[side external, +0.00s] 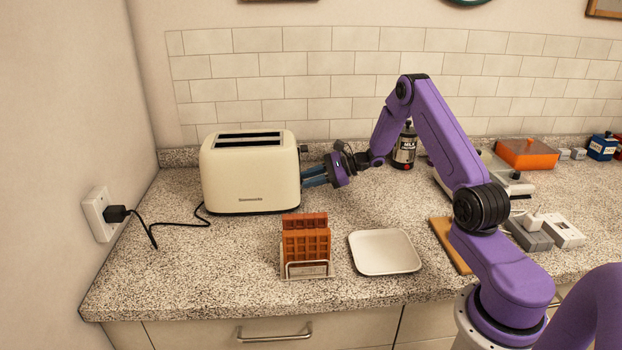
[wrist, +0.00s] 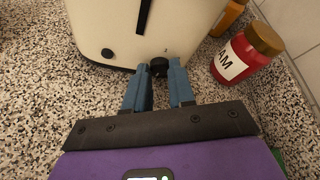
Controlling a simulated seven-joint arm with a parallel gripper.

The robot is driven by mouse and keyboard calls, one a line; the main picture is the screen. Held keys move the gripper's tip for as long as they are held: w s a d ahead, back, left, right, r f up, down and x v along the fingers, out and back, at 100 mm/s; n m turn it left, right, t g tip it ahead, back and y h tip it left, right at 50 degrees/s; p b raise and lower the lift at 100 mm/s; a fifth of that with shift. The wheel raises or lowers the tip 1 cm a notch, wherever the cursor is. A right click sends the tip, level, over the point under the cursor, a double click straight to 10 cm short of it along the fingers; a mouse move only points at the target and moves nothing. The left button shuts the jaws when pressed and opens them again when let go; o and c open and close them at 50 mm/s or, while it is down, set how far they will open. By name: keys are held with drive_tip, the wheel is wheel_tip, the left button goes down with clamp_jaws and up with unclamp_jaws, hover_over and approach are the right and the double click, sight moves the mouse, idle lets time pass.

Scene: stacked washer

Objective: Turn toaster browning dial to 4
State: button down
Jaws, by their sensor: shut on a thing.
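The cream toaster (side external: 250,175) stands upright near the left end of the counter, with two slots on top. Its end face, with a black lever slot, fills the top of the wrist view (wrist: 120,30). A small black dial (wrist: 160,65) sits low on that face, with a small mark above it that is too small to read surely. My gripper (side external: 308,177) reaches in from the right, level with the lower part of the toaster's right end. In the wrist view its blue fingers (wrist: 164,68) are shut on the dial, one on each side. The dial's pointer is not clear.
A red jar with a gold lid (wrist: 247,53) stands right of the dial in the wrist view. A rack of waffles (side external: 306,250) and a white plate (side external: 385,252) stand in front. A black cord (side external: 170,222) runs left to the wall socket (side external: 102,213).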

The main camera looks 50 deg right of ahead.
idle(0.3)
drive_tip(key=c, duration=1)
unclamp_jaws()
drive_tip(key=shift+o, duration=0.2)
drive_tip(key=v, duration=1.7)
drive_tip(key=shift+d, duration=0.15)
drive_tip(key=shift+s+r, duration=0.1)
drive_tip(key=shift+s, duration=0.05)
